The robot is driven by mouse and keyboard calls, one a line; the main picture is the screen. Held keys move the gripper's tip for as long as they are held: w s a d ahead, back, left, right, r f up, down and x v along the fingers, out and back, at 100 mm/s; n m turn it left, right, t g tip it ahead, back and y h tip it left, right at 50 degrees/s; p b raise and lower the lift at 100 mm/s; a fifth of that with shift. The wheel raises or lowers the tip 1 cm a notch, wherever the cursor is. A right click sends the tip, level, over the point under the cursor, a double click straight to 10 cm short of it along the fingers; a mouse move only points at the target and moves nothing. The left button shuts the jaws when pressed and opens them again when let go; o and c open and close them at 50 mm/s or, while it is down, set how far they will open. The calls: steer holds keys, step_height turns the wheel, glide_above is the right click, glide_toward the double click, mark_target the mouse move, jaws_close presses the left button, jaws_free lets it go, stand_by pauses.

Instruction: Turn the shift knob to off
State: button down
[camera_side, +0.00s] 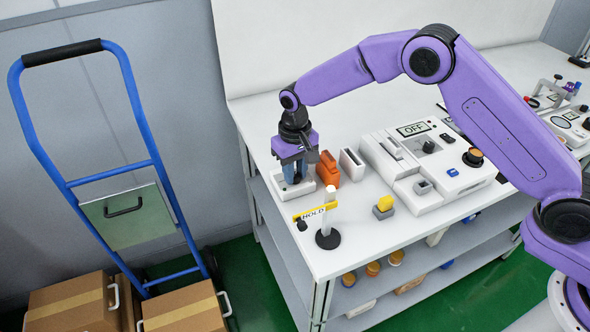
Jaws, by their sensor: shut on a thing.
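A white control box (452,194) stands on the bench, with a small display (413,129) reading OFF. A dark knob (429,147) sits just below the display. A black knob with an orange top (473,156) is at the box's right side. No label shows which one is the shift knob. My gripper (293,168) is at the bench's left end, well away from the box. It points down and is shut on a blue piece (290,174) at a white holder (306,187). The jaws partly hide the piece, and I cannot tell how deep it sits.
An orange piece (327,168) and another white holder (352,165) stand just right of my gripper. A yellow HOLD sign on a post (326,222) and a yellow button (384,204) are in front. A blue hand truck (160,165) stands left of the bench.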

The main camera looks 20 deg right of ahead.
steer(key=shift+m, duration=1.6)
steer(key=c, duration=0.9)
jaws_free()
steer(key=shift+r, duration=0.1)
step_height(320, 180, up, 17)
steer(key=shift+r, duration=0.15)
